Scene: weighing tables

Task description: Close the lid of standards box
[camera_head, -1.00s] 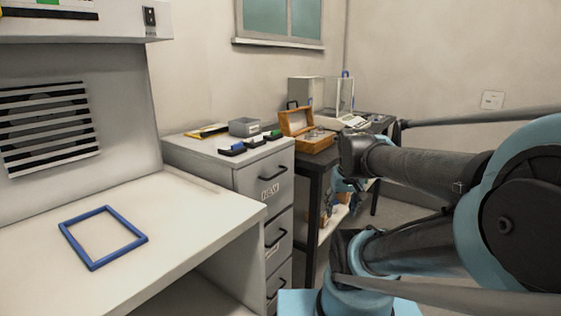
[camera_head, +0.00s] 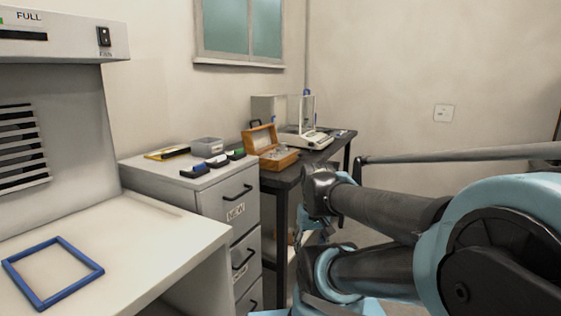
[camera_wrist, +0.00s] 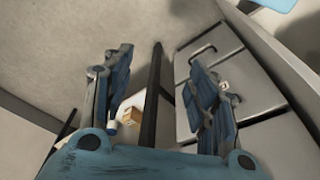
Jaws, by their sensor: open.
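The standards box (camera_head: 279,160) is a small wooden case on the dark table (camera_head: 282,182). Its lid (camera_head: 261,139) stands raised at the back left, and small shiny items show inside. My gripper (camera_wrist: 164,92) is open in the wrist view, with blue fingers spread apart and nothing between them at the tips. In the head view my gripper is mostly hidden behind my arm, low and in front of the dark table, apart from the box. The box cannot be made out for sure in the wrist view.
A balance (camera_head: 308,137) with a clear draft shield stands behind the box. The drawer cabinet (camera_head: 176,185) left of the table holds a grey container (camera_head: 207,145) and several small coloured items. A blue frame (camera_head: 82,286) lies on the white bench (camera_head: 150,240). Bare floor and wall are at right.

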